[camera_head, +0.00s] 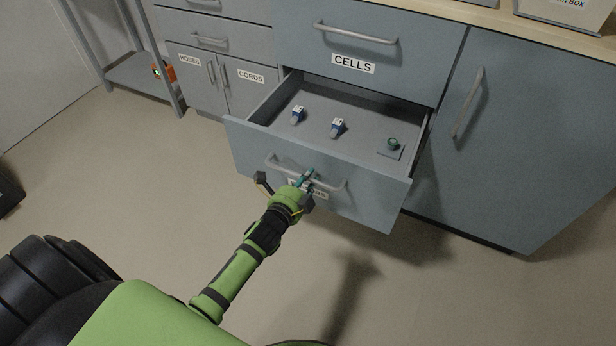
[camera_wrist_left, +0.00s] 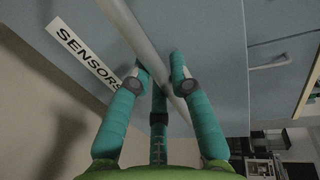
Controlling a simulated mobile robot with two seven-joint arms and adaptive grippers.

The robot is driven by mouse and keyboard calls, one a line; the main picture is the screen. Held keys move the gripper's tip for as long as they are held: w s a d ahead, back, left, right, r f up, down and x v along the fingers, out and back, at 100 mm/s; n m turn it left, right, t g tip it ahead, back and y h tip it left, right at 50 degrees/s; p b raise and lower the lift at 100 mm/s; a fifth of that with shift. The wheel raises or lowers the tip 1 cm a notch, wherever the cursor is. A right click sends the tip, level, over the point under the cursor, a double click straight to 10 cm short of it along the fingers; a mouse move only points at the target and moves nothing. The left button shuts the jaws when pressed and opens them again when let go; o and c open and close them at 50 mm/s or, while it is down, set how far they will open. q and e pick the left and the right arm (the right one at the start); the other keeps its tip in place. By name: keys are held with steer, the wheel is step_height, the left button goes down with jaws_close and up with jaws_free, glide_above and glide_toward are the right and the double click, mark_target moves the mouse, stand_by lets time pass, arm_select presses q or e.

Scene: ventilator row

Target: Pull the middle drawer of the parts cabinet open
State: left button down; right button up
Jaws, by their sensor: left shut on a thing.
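The middle drawer (camera_head: 250,143) of the grey-blue parts cabinet stands pulled well out, below the shut drawer labelled CELLS (camera_head: 353,64). Its bar handle (camera_head: 330,188) runs across its front. My left gripper (camera_head: 305,180) is at the middle of this handle, shut on it. In the left wrist view the teal fingers (camera_wrist_left: 160,72) sit on either side of the handle (camera_wrist_left: 140,40), next to a label reading SENSORS (camera_wrist_left: 85,55). Inside the drawer lie two small blue-and-white parts (camera_head: 297,114) (camera_head: 338,127) and a green round part on a square plate (camera_head: 393,145). My right gripper is not in view.
A tall cabinet door (camera_head: 520,140) is shut at the right. Shut doors labelled HOSES (camera_head: 189,61) and CORDS (camera_head: 251,76) are at the left, beside a metal rack (camera_head: 140,72). The floor in front of the drawer is clear apart from my arm.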

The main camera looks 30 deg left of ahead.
arm_select(q)
steer(key=c, duration=1.1)
jaws_free()
steer(key=v, duration=1.2)
